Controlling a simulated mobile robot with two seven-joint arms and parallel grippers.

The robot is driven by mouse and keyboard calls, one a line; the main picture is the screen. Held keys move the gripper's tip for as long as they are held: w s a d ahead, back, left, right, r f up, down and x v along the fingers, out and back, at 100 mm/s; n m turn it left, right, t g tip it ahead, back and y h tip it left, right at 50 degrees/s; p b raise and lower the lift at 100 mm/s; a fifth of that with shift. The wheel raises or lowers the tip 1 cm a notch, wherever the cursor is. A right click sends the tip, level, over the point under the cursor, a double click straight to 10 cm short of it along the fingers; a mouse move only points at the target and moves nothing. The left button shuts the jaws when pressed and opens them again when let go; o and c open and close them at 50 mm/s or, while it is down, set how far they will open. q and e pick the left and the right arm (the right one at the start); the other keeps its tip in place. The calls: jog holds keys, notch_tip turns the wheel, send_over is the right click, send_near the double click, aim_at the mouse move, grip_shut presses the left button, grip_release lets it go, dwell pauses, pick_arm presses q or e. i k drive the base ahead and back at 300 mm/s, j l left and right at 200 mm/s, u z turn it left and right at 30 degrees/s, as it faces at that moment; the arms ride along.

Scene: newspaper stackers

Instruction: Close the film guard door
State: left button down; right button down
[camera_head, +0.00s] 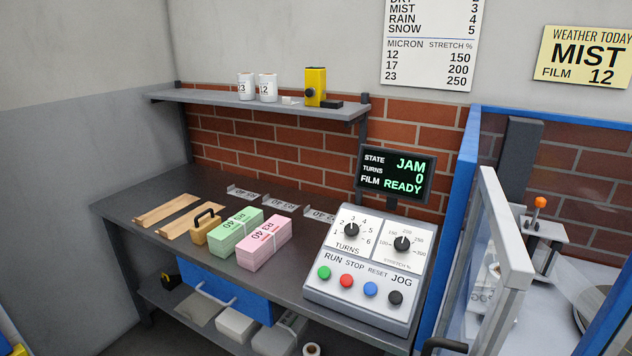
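The film guard door (505,230) is at the right, a clear panel in a light grey frame. It stands swung out at an angle from the blue guard frame (463,200), so it looks open. Behind it, part of the wrapping machine (541,235) with an orange knob shows. A dark bar (445,345) shows at the bottom edge near the blue post; I cannot tell whether it is a handle. Neither of my grippers is in view. The door's lower part is cut off by the bottom edge.
A dark bench holds the control panel (368,262) with dials and buttons, green (235,228) and pink (264,243) bundles, and wooden strips. The display (396,174) reads JAM, turns 0, film READY. A wall shelf (262,102) holds two cups and a yellow device.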

aim_at(517, 271)
jog(key=i+j, duration=0.35)
jog(key=z, duration=1.65)
